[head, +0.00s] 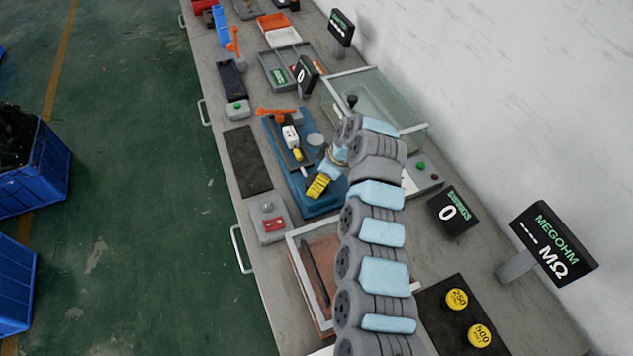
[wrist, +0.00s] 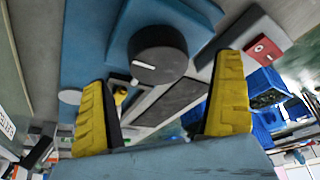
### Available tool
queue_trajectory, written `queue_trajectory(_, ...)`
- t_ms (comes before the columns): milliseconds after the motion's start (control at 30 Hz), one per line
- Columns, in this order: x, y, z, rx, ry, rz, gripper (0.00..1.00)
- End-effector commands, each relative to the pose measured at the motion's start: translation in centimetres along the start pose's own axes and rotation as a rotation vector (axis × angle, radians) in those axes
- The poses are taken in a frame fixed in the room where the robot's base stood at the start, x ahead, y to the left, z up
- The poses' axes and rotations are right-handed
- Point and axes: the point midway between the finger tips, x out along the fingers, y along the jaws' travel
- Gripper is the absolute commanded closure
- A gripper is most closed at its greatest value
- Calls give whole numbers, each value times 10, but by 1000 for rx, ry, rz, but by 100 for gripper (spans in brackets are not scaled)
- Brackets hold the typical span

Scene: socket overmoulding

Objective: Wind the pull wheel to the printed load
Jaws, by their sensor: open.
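The pull wheel is a dark round knob with a white index line (wrist: 162,47) in the wrist view. It sits on a blue fixture (wrist: 95,45) and lies ahead of my gripper, between the lines of its fingers. My gripper (wrist: 161,76) is open, with yellow fingers spread wide and nothing held; contact with the wheel cannot be told. In the head view my gripper (head: 318,187) hangs over the fixture's blue base (head: 322,208), and the wheel cannot be made out. A white and yellow part (head: 291,137) lies on the fixture. A black display (head: 452,212) reads 0.
A grey box with red switches (head: 270,222) stands near the bench's front edge. A dark mat (head: 247,161) lies left of the fixture. A glass-covered case (head: 373,100) stands behind. A megohm display (head: 553,243) and yellow-topped weights or knobs (head: 457,299) are at right.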

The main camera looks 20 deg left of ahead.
Motion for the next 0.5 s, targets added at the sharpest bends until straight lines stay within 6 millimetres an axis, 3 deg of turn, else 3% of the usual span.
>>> queue_trajectory(200, 24, 0, 0, -1, -2, -1, 3)
queue_trajectory(500, 31, 1, 0, 0, 1, 3, 3)
